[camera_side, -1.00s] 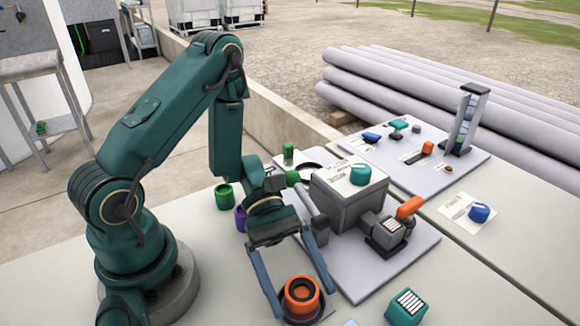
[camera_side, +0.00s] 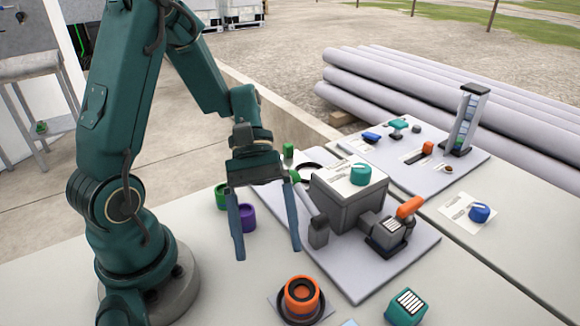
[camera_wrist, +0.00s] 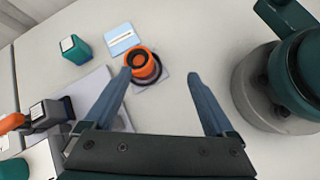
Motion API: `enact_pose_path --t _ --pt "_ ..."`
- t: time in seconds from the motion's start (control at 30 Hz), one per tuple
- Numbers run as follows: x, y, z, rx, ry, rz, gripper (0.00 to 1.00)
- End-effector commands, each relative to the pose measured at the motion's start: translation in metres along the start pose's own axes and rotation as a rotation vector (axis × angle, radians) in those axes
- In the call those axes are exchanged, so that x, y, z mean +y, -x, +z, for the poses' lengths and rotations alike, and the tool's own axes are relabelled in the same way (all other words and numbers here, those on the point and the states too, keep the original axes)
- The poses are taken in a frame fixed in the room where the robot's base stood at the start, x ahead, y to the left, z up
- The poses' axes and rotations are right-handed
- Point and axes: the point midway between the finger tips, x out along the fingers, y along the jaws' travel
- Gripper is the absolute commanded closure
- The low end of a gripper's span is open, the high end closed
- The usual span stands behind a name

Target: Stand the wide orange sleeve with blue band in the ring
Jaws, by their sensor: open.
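The wide orange sleeve (camera_side: 302,294) stands upright at the front of the table, its dark round opening facing up. Its blue band cannot be made out. A dark ring (camera_side: 284,306) on a grey square pad surrounds its foot; the sleeve appears to stand in it. In the wrist view, the sleeve (camera_wrist: 138,62) shows at upper centre, with the dark ring (camera_wrist: 153,81) around its base. My gripper (camera_side: 268,254) is open and empty, above and behind the sleeve, clear of it. Its two blue fingers (camera_wrist: 158,74) are spread wide in the wrist view.
A grey box with a teal knob (camera_side: 361,174) and an orange-handled valve (camera_side: 408,208) stand on a plate at the right. Green (camera_side: 221,197) and purple (camera_side: 247,218) cups are behind my gripper. A teal block (camera_side: 406,306) stands right of the sleeve. The front-left table is clear.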

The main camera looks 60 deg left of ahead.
Motion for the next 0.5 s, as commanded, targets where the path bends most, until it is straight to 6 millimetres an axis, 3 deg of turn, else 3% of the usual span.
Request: enact_pose_path --t 0.5 --pt "-0.015 0.051 0.035 0.735 -0.769 -0.306 0.10"
